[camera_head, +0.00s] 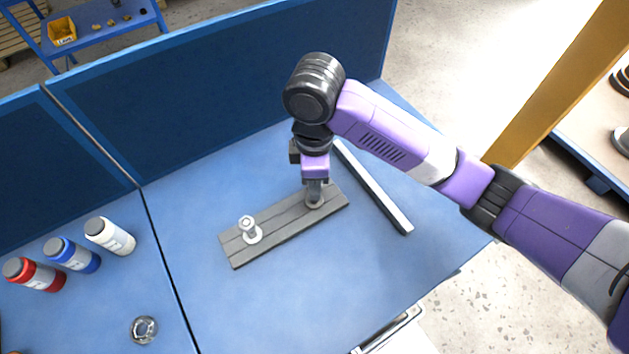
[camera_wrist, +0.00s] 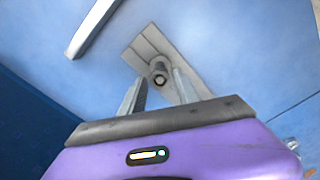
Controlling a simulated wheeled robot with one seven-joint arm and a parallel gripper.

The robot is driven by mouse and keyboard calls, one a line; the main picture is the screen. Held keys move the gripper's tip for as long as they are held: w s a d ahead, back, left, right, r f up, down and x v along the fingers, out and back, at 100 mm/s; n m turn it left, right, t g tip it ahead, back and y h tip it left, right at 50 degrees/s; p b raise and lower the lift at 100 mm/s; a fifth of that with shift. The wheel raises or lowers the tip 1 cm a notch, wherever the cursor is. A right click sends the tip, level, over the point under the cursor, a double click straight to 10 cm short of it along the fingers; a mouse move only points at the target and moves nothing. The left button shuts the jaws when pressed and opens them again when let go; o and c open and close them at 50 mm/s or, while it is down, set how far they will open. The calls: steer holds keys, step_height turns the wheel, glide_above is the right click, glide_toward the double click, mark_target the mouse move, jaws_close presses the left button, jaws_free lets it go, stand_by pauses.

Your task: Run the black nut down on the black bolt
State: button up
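A grey board (camera_head: 283,229) lies on the blue table, and part of it shows in the wrist view (camera_wrist: 140,52). My gripper (camera_head: 314,190) points down over its right end. In the wrist view my gripper (camera_wrist: 159,80) has its two fingers apart. A dark grey bolt end (camera_wrist: 159,79) on a paler round base shows between them; I see gaps at both sides. I cannot tell a separate nut on it, as it is small and partly hidden by the fingers. A white bolt with a white flange (camera_head: 249,230) stands upright at the board's left end.
A long grey bar (camera_head: 374,187) lies right of the board. Red, blue and white bottles (camera_head: 110,236) and a shiny ring (camera_head: 144,329) are at the left. A blue panel (camera_head: 230,85) stands behind. The table in front of the board is clear.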

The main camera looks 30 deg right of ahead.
steer(key=n+b, duration=0.1)
steer(key=n, duration=0.2)
steer(key=n+b, duration=0.2)
steer(key=n, duration=0.2)
steer(key=shift+w+f, duration=0.1)
steer(key=shift+f, duration=0.1)
steer(key=n+b, duration=0.2)
steer(key=n, duration=0.2)
steer(key=shift+n, duration=0.3)
steer(key=shift+r+n+b, duration=0.2)
steer(key=shift+n+b, duration=0.4)
steer(key=shift+n, duration=0.6)
jaws_close()
steer(key=m+p, duration=0.3)
steer(key=shift+r, duration=0.35)
steer(key=m+p, duration=0.2)
steer(key=m, duration=0.1)
steer(key=m+p, duration=0.4)
steer(key=shift+a+m, duration=0.1)
steer(key=shift+m, duration=0.2)
steer(key=shift+c, duration=0.8)
jaws_free()
steer(key=shift+f+m, duration=0.25)
steer(key=shift+m, duration=0.45)
steer(key=o, duration=0.5)
steer(key=shift+f, duration=0.15)
steer(key=shift+c, duration=0.2)
steer(key=shift+r, duration=3.95)
